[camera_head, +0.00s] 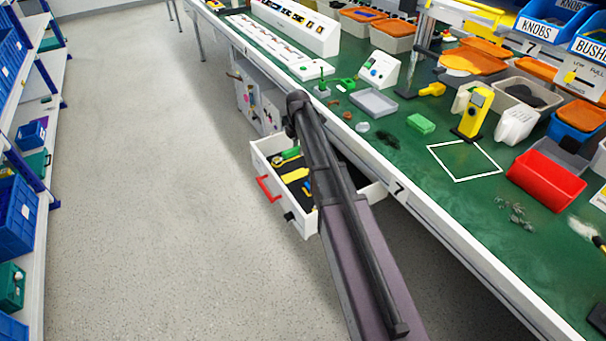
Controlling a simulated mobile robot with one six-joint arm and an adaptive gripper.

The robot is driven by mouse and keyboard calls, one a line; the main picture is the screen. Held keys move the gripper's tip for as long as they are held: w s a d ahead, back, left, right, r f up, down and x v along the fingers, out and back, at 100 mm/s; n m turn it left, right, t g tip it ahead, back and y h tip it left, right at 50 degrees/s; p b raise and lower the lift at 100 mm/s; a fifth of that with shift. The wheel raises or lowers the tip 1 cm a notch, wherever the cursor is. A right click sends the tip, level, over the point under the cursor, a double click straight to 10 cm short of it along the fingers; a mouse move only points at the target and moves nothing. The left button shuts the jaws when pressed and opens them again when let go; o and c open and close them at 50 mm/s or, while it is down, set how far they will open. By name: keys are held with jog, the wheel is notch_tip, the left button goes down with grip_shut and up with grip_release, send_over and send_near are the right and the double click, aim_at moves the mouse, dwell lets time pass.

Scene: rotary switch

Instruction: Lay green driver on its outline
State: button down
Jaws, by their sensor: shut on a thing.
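An open white drawer (268,150) with a red handle (267,188) sticks out from under the bench. It has a dark lining with yellow and blue items on it. A small green piece (291,154) shows at the drawer's far side, beside my arm; I cannot tell whether it is the green driver. No driver outline can be made out, as my arm covers much of the drawer. My arm rises from the bottom of the view across the drawer to its dark joint. My gripper is not visible, and neither is anything it may hold.
The green-topped bench (440,212) runs along the right. A white square outline (464,178) is marked on it, near a yellow device (474,112), a green block (421,124) and a red bin (546,180). Blue-bin shelving (50,100) stands left. The floor (160,190) between is clear.

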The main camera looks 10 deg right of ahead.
jog(key=shift+f, duration=0.15)
jog(key=b, duration=0.6)
send_over(299, 174)
notch_tip(299, 174, down, 6)
jog(key=shift+w, duration=0.1)
dwell(0.3)
jog(key=shift+f+b, duration=1.9)
jog(key=shift+b, duration=0.1)
jog(key=shift+f, duration=0.2)
jog(key=shift+c, duration=1.5)
grip_release()
jog(key=shift+r, duration=0.2)
notch_tip(299, 174, up, 12)
jog(key=p, duration=1.2)
